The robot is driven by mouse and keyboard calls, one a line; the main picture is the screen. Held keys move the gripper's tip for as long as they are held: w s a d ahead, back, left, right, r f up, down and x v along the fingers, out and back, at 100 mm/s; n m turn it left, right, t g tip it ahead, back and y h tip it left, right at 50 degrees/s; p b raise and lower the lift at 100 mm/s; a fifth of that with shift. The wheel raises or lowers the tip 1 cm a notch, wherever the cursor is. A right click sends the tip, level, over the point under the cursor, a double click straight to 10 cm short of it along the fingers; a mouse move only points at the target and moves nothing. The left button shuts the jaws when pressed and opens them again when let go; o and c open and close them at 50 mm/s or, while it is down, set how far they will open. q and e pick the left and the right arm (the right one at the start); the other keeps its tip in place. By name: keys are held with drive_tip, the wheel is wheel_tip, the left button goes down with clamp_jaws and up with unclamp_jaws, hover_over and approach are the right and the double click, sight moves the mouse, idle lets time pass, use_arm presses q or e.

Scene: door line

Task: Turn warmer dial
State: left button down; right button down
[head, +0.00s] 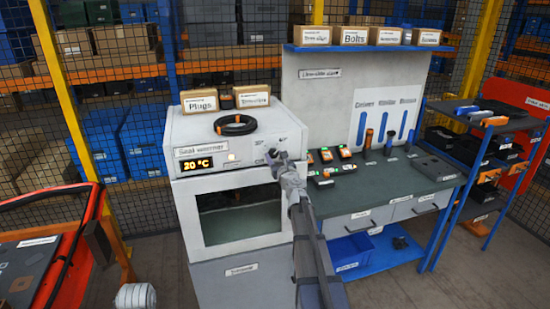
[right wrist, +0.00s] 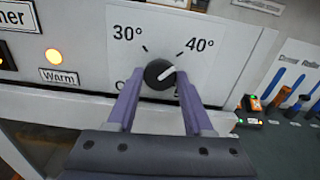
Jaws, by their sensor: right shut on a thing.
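The seal warmer (head: 232,150) is a white cabinet with a glass window. Its display (head: 197,163) reads 20 °C, and a lamp marked Warm (right wrist: 60,77) glows orange. The black round dial (right wrist: 160,73) is on its front panel, between printed 30° and 40° marks. The dial's white pointer slants up and right, toward the 40° side. My right gripper (right wrist: 158,84) is shut on the dial, one purple finger on each side. In the head view my right gripper (head: 282,160) hides the dial. Lower markings are partly covered by the fingers. My left gripper is not in view.
A black cable coil (head: 235,125) and labelled boxes (head: 200,102) sit on the warmer. A green-topped workbench (head: 385,178) with tools stands to the right. A blue shelf cart (head: 490,120) is at far right, and an orange-framed cart (head: 95,215) at left.

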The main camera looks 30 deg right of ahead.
drive_tip(key=m, duration=0.4)
drive_tip(key=shift+m, duration=0.3)
drive_tip(key=m, duration=0.3)
drive_tip(key=shift+m, duration=0.4)
drive_tip(key=m, duration=0.4)
drive_tip(key=shift+a, duration=0.1)
drive_tip(key=m, duration=0.4)
drive_tip(key=shift+m, duration=0.4)
drive_tip(key=shift+c, duration=1.6)
unclamp_jaws()
